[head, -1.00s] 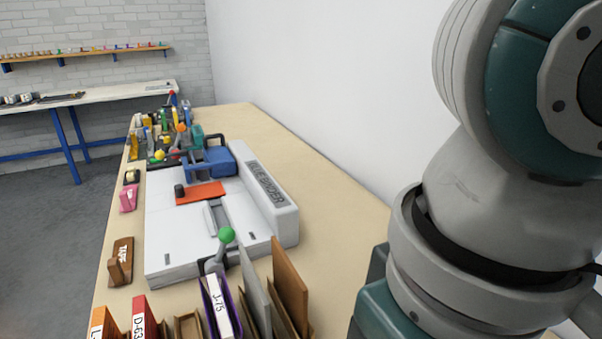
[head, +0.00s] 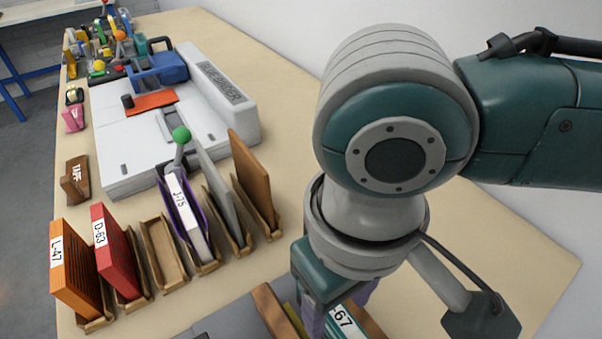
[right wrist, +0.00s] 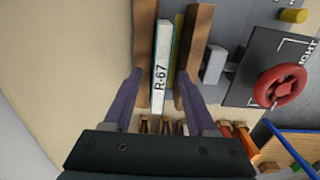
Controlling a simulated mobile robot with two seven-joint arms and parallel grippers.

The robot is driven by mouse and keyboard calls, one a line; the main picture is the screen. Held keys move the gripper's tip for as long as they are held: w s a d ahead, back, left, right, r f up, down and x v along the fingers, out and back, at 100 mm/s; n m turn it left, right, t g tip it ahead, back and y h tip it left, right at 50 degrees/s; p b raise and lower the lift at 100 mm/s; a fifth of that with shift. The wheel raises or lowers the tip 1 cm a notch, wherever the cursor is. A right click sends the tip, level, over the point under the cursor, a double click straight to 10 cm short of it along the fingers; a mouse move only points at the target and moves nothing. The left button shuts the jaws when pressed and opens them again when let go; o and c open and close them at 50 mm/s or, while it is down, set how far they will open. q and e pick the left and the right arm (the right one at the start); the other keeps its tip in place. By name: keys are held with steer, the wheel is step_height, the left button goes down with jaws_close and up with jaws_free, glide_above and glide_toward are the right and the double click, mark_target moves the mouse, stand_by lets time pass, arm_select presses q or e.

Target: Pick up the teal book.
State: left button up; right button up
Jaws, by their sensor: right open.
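The book labelled R-67 shows its white spine label at the bottom of the head view (head: 344,322), with a little teal beside it. In the right wrist view its spine (right wrist: 162,60) stands upright between brown wooden boards, with a yellow strip to its right. My right gripper (right wrist: 158,77) is open and empty. Its two purple fingers lie on either side of the spine in the picture; I cannot tell how far above it they are. In the head view my right arm hides much of the book. My left gripper is not in view.
Books L-47 (head: 73,270), D-63 (head: 112,250) and J-75 (head: 187,218) stand in wooden holders, beside an empty holder (head: 163,252). A white binder machine (head: 120,150) with a green-knobbed lever stands behind. A red ring-shaped object (right wrist: 280,86) lies right of the book.

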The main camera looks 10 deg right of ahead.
steer(key=shift+c, duration=0.4)
jaws_close()
stand_by(0.9)
